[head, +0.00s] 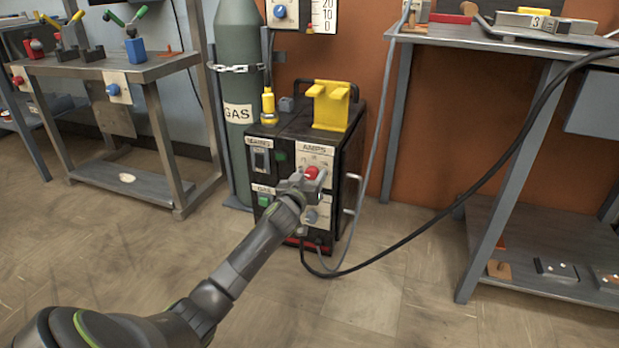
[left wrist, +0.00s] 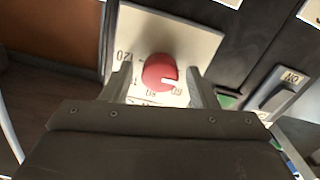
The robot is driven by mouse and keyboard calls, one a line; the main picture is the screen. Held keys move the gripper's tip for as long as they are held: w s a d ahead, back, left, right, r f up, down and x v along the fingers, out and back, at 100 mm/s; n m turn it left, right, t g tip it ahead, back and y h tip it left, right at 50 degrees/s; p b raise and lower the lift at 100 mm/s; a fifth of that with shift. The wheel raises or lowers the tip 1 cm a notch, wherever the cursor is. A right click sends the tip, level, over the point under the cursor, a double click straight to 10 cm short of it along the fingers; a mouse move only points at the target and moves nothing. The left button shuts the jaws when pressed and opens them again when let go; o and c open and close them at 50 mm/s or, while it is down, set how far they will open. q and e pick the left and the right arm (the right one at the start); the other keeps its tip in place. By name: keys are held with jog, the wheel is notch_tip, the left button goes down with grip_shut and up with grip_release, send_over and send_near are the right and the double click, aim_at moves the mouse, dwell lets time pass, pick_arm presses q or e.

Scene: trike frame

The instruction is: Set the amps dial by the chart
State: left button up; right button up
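The amps dial (head: 311,173) is a red knob on a white plate labelled AMPS (head: 318,153), on the front of a black welding machine (head: 330,140). In the left wrist view the red dial (left wrist: 159,72) has a white mark toward the right, near the upside-down 60; 80 and 120 also show. My left gripper (head: 306,183) is at the dial. Its fingers are open, one on each side of the dial, with a small gap each side. I cannot make out a chart. My right gripper is not in view.
A switch (left wrist: 275,90) marked ON and a green button (head: 264,201) are on the same front. A grey gas cylinder (head: 238,75) stands left of the machine. A black cable (head: 420,240) runs right. Benches stand on both sides; the floor in front is clear.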

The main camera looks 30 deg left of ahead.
pick_arm(q)
jog(key=c, duration=0.9)
jog(key=shift+o, duration=0.2)
